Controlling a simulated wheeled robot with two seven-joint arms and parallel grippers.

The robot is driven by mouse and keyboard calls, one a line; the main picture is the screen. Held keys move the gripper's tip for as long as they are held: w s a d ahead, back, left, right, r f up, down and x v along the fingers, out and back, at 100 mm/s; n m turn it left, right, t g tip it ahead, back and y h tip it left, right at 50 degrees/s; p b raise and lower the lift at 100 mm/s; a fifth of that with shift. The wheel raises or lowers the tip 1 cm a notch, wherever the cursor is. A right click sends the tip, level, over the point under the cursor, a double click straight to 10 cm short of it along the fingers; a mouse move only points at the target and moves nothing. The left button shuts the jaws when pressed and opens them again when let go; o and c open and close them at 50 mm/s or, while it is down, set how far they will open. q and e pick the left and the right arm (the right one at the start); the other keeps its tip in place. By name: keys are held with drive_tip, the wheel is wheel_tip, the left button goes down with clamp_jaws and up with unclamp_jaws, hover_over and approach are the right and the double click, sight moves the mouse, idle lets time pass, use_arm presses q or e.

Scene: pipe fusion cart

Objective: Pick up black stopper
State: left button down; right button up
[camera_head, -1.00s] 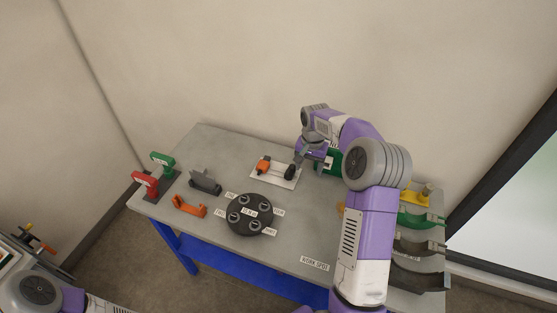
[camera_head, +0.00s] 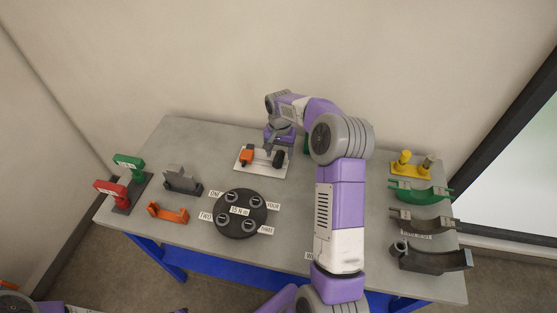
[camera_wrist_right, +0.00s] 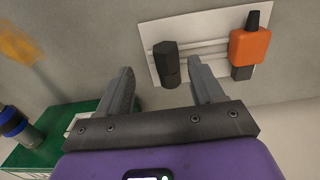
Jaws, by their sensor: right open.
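The black stopper (camera_wrist_right: 167,64) is a dark, short faceted cylinder on a white plate (camera_wrist_right: 205,22). It also shows in the head view (camera_head: 280,158), at the right end of the plate on the table. My right gripper (camera_wrist_right: 161,68) is open, its two grey fingers pointing toward the plate, with the stopper between their tips in the wrist picture. Whether the fingers touch it cannot be told. In the head view my right gripper (camera_head: 276,145) is just above the plate, partly hidden by its own wrist. My left gripper is not in view.
An orange tool (camera_wrist_right: 249,45) with a black tip shares the plate, close to the right finger. A green box (camera_wrist_right: 45,150) is near the left finger. A round black disc (camera_head: 240,213) with labels is nearer the front. Several curved clamps line the table's right side.

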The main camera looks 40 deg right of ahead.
sight(278, 160)
drive_tip(key=f, duration=0.3)
drive_tip(key=w+f, duration=0.1)
drive_tip(key=f, duration=0.1)
drive_tip(key=shift+a+b, duration=0.1)
drive_tip(key=shift+b, duration=0.2)
drive_tip(key=shift+r, duration=0.1)
drive_tip(key=c, duration=1.2)
